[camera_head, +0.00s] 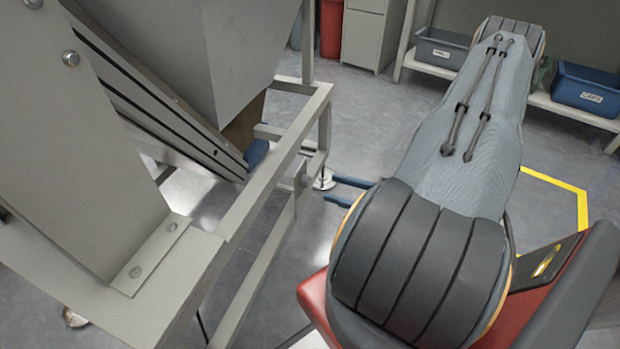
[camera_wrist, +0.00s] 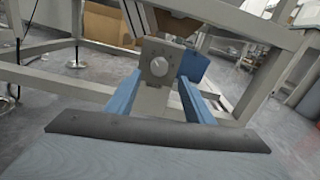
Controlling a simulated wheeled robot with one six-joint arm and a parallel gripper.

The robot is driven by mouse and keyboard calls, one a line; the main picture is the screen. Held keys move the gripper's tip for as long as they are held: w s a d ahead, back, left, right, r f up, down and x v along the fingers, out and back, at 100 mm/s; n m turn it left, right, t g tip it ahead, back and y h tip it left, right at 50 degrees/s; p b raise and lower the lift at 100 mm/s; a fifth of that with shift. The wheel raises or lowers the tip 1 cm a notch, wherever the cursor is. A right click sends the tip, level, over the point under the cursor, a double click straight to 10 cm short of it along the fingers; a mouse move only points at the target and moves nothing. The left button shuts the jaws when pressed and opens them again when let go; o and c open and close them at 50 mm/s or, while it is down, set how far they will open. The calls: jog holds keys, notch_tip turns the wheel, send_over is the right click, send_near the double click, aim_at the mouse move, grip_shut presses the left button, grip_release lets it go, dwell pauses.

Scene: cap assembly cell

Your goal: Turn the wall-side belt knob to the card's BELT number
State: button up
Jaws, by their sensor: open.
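A round grey knob (camera_wrist: 158,67) sits on the face of a grey metal box (camera_wrist: 152,99) in the wrist view. I cannot tell whether it is the wall-side belt knob, and I cannot read any scale on it. My gripper (camera_wrist: 160,84) is open, its two blue fingers pointing toward the box, with the knob showing between them. I cannot tell whether they touch anything. No card shows.
A grey machine frame (camera_head: 268,192) stands left of my gripper. A blue block (camera_wrist: 194,66) is right of the knob; blue also shows under the machine (camera_head: 256,153). Grey (camera_head: 440,50) and blue (camera_head: 590,90) bins sit on a rear shelf. Floor between is clear.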

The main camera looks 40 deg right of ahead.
aim_at(310, 182)
jog(key=b+x, duration=0.2)
jog(key=x, duration=0.5)
jog(key=c, duration=1)
